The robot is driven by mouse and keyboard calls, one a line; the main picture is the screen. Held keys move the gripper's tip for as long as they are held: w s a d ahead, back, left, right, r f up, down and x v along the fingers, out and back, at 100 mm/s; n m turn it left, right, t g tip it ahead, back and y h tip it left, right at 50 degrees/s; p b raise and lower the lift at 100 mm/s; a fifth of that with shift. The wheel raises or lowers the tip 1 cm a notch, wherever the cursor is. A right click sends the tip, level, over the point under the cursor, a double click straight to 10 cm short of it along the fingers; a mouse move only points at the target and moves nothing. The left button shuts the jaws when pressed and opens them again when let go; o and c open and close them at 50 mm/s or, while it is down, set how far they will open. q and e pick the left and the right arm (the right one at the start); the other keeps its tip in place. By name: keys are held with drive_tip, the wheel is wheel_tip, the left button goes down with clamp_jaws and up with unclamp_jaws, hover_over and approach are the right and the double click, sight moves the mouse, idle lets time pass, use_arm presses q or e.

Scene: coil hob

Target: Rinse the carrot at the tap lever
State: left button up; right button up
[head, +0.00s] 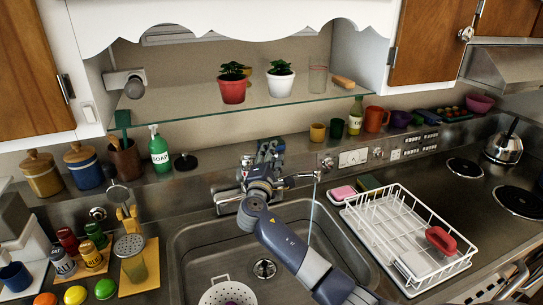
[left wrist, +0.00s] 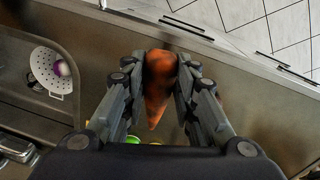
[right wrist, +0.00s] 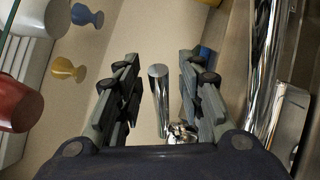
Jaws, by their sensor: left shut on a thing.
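An orange carrot (left wrist: 158,90) is held between the fingers of my left gripper (left wrist: 160,75), which is shut on it; neither shows in the head view. In the left wrist view it hangs near the counter's front edge, beside the sink. My right gripper (head: 268,158) is at the tap behind the sink. In the right wrist view the right gripper (right wrist: 158,80) is open, with the chrome tap lever (right wrist: 160,95) between its fingers, apparently touching neither. A thin water stream (head: 312,210) falls from the spout (head: 300,178) into the sink (head: 190,250).
A white colander (head: 230,293) stands in the sink. A white dish rack (head: 390,225) is at the right, with a red item in it. Jars and coloured lids crowd the left counter. A glass shelf (head: 200,104) with potted plants hangs above the tap.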

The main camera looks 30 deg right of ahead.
drive_tip(key=v, duration=1.2)
